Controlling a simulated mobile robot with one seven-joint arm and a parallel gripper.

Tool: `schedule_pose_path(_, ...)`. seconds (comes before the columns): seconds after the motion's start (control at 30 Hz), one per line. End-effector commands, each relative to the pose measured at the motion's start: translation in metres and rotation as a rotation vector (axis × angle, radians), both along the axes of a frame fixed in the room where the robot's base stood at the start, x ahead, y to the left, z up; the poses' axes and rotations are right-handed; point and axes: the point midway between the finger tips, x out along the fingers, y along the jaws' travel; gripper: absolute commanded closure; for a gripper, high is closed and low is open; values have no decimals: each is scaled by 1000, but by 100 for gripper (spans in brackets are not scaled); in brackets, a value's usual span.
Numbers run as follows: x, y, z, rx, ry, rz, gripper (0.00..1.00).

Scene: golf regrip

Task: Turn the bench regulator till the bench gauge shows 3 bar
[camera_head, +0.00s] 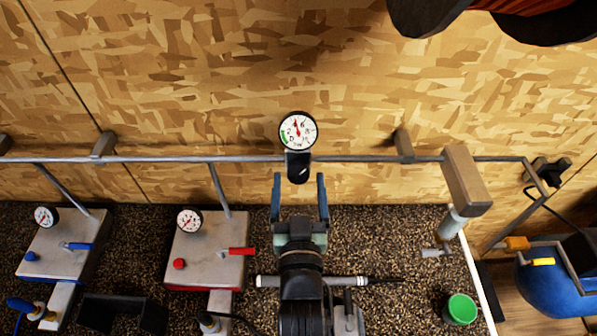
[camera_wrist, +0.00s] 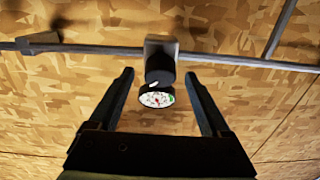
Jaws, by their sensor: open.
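The bench regulator is a black knob (camera_head: 298,167) with a white mark, below the round white gauge on the wall pipe. The bench gauge (camera_head: 297,131) has a green band and a red needle pointing up and slightly left; its numbers are too small to read surely. My gripper (camera_head: 299,183) is open, its two fingers pointing at the knob from below, one to each side. In the wrist view the knob (camera_wrist: 160,79) and the gauge (camera_wrist: 156,97) show between the spread fingers (camera_wrist: 160,85). The fingers do not appear to touch the knob.
A grey pipe (camera_head: 365,159) runs along the wooden wall. Two grey boxes with gauges, one with a red lever (camera_head: 242,251) and one with a blue lever (camera_head: 78,246), stand at left. A green cup (camera_head: 461,308) stands at right. A rod (camera_head: 268,281) lies across beneath my arm.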

Motion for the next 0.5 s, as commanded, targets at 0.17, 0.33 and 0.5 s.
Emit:
schedule_pose_path(0.17,13,1,1,0,-1,0,18)
schedule_pose_path(0.33,16,0,0,0,-1,0,18)
schedule_pose_path(0.5,16,0,0,0,-1,0,18)
